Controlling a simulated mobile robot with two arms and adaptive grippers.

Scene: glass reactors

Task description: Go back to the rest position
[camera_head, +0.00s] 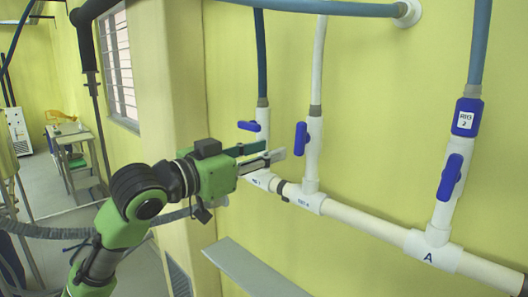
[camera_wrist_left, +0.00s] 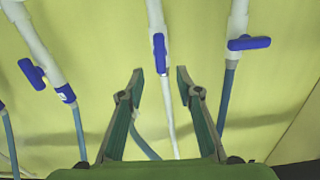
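My left gripper (camera_head: 272,152) reaches in from the left in the head view, in front of the white pipework on the wall. In the left wrist view the left gripper (camera_wrist_left: 161,78) is open, with its two fingers apart and nothing held between them. A blue valve handle (camera_wrist_left: 160,53) appears between and beyond the fingertips, and no contact with it shows. The matching middle handle (camera_head: 301,138) lies along its pipe in the head view. The left handle (camera_head: 249,126) sits crosswise, and the right handle (camera_head: 451,177) is tilted near the label A. My right gripper is not in view.
A white horizontal pipe (camera_head: 365,222) runs along the yellow wall, with hoses rising above it. A grey ledge (camera_head: 250,270) lies below. A wall corner (camera_head: 180,100) and window stand left. A small table (camera_head: 70,135) is in the back left.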

